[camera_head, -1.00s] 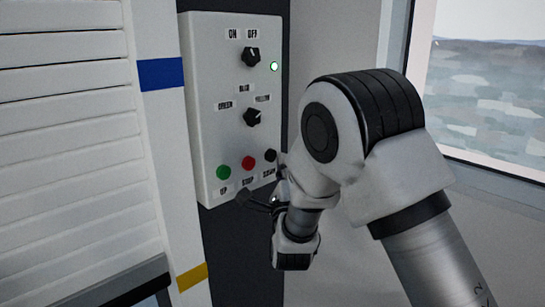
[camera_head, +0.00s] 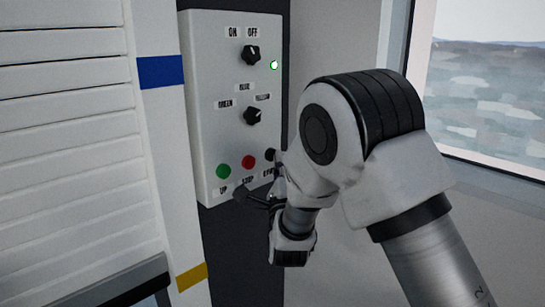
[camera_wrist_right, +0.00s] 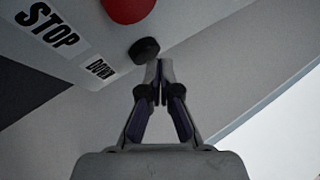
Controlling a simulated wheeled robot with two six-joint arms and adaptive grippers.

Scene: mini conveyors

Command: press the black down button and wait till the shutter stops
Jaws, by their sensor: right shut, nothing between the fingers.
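The black down button (camera_head: 270,155) is the rightmost of the row at the bottom of the white control panel (camera_head: 215,60). In the right wrist view the down button (camera_wrist_right: 145,49) is just beyond my right gripper's fingertips (camera_wrist_right: 159,70). The fingers are closed together and empty. The tips overlap the button's lower right edge in that view; I cannot tell whether they touch it. In the head view my right gripper (camera_head: 262,196) is partly hidden by my arm. The white slatted shutter (camera_head: 65,130) fills the left side. My left gripper is out of view.
The red stop button (camera_head: 248,162) sits close left of the down button, with the green up button (camera_head: 223,171) further left. Two black knobs (camera_head: 251,54) and a lit green lamp (camera_head: 274,65) are above. A window (camera_head: 490,90) is at right.

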